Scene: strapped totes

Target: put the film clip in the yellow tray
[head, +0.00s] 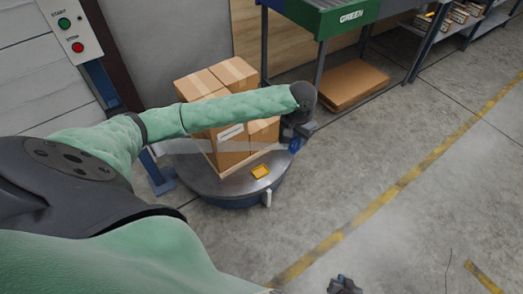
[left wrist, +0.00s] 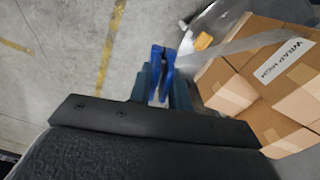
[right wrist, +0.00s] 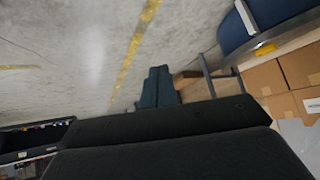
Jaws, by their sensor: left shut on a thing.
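The film clip (head: 295,145) is blue and sits in the jaws of my left gripper (head: 298,138), beside the boxes and above the floor past the turntable's right edge. In the left wrist view the clip (left wrist: 161,66) shows as two blue prongs between the fingers (left wrist: 164,88). The small yellow tray (head: 261,171) lies on the turntable in front of the boxes, below and left of the clip. It also shows in the left wrist view (left wrist: 203,41). My right gripper (head: 343,287) is at the bottom edge, far from the tray; its fingers (right wrist: 158,86) are together and empty.
Stacked cardboard boxes (head: 232,133) stand on the round turntable (head: 230,188). A clear film strip (left wrist: 240,44) runs from the boxes toward the clip. A green-topped stand (head: 335,18) and flat cardboard (head: 352,84) are behind. The floor to the right is clear.

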